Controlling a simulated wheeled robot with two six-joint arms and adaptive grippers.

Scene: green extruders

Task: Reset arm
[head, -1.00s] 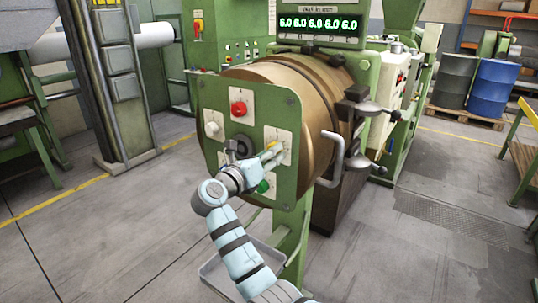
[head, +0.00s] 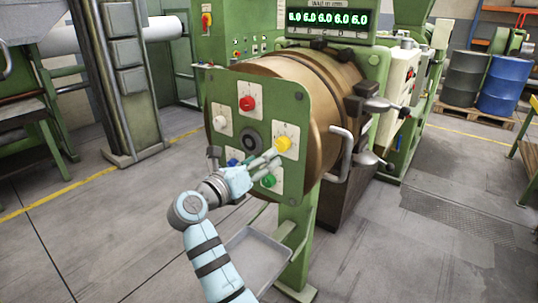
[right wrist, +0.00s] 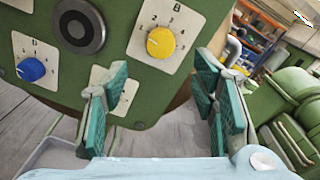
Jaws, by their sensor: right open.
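My right gripper (head: 266,161) is in front of the green control panel (head: 293,103) of the extruder. In the right wrist view the right gripper (right wrist: 163,100) has its two teal-padded fingers wide apart with nothing between them. The yellow knob (head: 283,143) sits just beyond the fingertips in the head view; in the right wrist view the yellow knob (right wrist: 160,41) is above the gap, clear of the fingers. A blue knob (right wrist: 31,69) is at the left. The red knob (head: 247,103) and green knob (head: 268,181) show on the panel. My left gripper is out of view.
A metal tray (head: 236,249) lies below the panel. A curved handle (head: 342,153) and clamp levers (head: 385,105) stick out at the panel's right. Drums (head: 505,85) stand on a pallet at the back right. Floor on both sides is open.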

